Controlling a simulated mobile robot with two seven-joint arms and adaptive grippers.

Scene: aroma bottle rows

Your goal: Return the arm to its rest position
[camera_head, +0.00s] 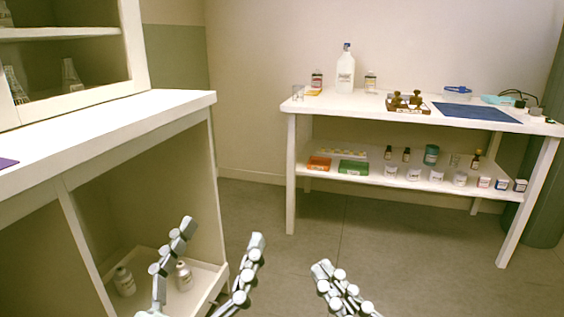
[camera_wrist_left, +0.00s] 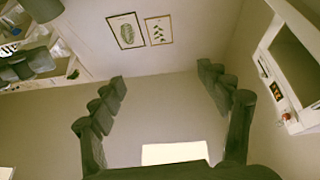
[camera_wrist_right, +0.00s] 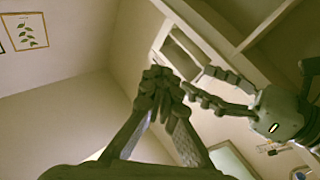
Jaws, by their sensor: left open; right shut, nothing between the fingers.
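My left gripper (camera_head: 221,236) is open and empty, low in the head view in front of the white counter at the left. Neither gripper touches furniture or a bottle.
A white table (camera_head: 300,104) at the back right holds a large white bottle (camera_head: 345,72), a blue mat (camera_head: 477,111) and small bottles; its lower shelf (camera_head: 395,183) holds several jars. The white counter (camera_head: 100,127) has two bottles in a low tray. The floor between is clear.

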